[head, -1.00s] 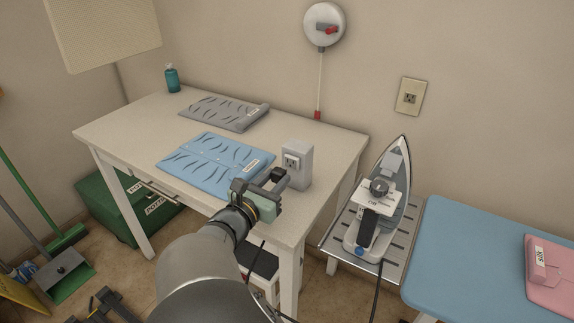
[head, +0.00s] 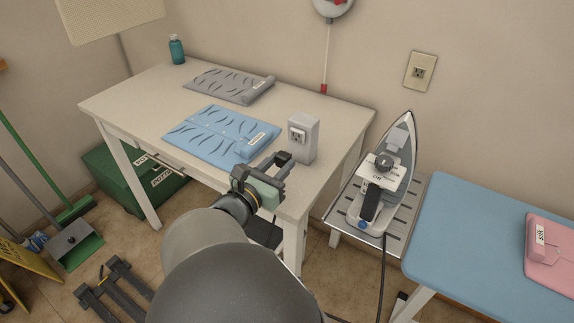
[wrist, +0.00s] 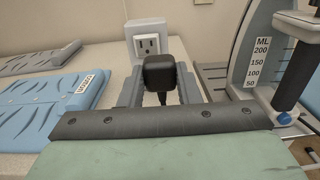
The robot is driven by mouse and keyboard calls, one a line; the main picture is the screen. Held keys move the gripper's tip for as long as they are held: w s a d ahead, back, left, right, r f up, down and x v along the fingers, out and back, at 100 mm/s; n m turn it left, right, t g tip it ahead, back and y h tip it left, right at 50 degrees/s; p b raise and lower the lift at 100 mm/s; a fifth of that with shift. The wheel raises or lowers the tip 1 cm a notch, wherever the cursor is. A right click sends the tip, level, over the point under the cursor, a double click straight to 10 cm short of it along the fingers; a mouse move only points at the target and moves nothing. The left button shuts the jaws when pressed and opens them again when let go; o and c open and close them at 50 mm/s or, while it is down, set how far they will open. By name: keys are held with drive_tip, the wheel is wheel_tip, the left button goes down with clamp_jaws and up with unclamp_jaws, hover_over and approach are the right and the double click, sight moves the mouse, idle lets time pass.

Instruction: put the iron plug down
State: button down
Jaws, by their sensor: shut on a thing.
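The black iron plug (wrist: 158,75) is between the fingers of my gripper (wrist: 160,90), which is shut on it. In the wrist view, the plug is in front of the grey outlet box (wrist: 147,42), with the box's socket face showing behind it. In the head view, my gripper (head: 274,170) is at the right front corner of the white table (head: 330,115), nearer the front edge than the outlet box (head: 303,138). The plug is hard to make out there. The iron (head: 388,175) stands on a slatted metal rest (head: 412,215) at the right, its cord hanging down.
A folded blue cloth (head: 218,135) lies left of my gripper, and a grey one (head: 225,85) lies behind it. A teal bottle (head: 176,50) stands at the far corner. A blue ironing board (head: 470,230) with a pink cloth (head: 550,250) is at the right.

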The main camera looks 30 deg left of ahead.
drive_tip(key=s+d+r+p, duration=0.2)
drive_tip(key=s+d+r, duration=0.4)
drive_tip(key=s+d, duration=0.55)
drive_tip(key=w+a+f, duration=0.4)
drive_tip(key=a, duration=0.1)
drive_tip(key=w+a+f, duration=0.5)
drive_tip(key=shift+f, duration=0.1)
drive_tip(key=f, duration=0.3)
drive_tip(key=shift+w+a+f+b, duration=0.1)
drive_tip(key=shift+a+f+b, duration=0.1)
drive_tip(key=shift+f+b, duration=0.1)
drive_tip(key=shift+r, duration=0.1)
